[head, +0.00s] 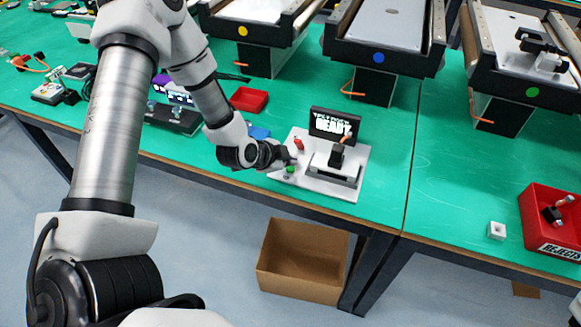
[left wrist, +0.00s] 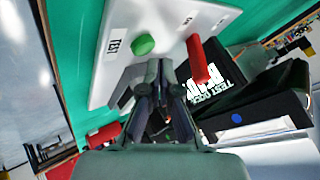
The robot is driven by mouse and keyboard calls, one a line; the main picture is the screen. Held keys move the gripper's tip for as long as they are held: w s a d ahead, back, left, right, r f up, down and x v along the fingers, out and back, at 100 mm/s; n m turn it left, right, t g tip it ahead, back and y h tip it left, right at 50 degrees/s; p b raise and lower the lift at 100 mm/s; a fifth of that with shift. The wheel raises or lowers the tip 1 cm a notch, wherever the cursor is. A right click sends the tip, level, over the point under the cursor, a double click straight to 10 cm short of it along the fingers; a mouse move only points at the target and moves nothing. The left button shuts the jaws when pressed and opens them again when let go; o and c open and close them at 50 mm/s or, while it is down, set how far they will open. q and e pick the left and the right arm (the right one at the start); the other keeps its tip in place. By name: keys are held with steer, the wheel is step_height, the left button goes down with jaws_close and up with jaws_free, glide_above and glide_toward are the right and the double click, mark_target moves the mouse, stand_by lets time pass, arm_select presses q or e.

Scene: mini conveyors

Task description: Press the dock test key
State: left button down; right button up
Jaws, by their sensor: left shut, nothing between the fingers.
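The test dock is a white plate (head: 345,190) near the bench's front edge. Its black screen (head: 334,126) reads "TEST DOCK READY". The green key (head: 290,169) sits at the plate's front left; it also shows in the left wrist view (left wrist: 143,44), beside the word TEST. A red lever (head: 299,144) stands behind it and appears upright. A dark part (head: 337,156) sits in the dock's raised cradle. My left gripper (head: 287,158) is shut and empty, its tips close to the green key; I cannot tell whether they touch.
A red tray (head: 249,99) and a blue item (head: 258,132) lie behind my left wrist. Conveyors stand along the back. A red REJECTS bin (head: 550,229) and a small white block (head: 496,230) are at the right. An open cardboard box (head: 302,284) is on the floor.

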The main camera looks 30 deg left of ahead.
mark_target(289, 169)
arm_select(q)
steer(key=shift+f, duration=0.35)
steer(key=shift+f, duration=0.35)
stand_by(0.4)
stand_by(0.3)
steer(key=shift+r+p, duration=0.6)
steer(key=shift+r, duration=0.2)
step_height(289, 169, up, 5)
steer(key=p, duration=0.5)
steer(key=shift+r, duration=0.1)
stand_by(0.4)
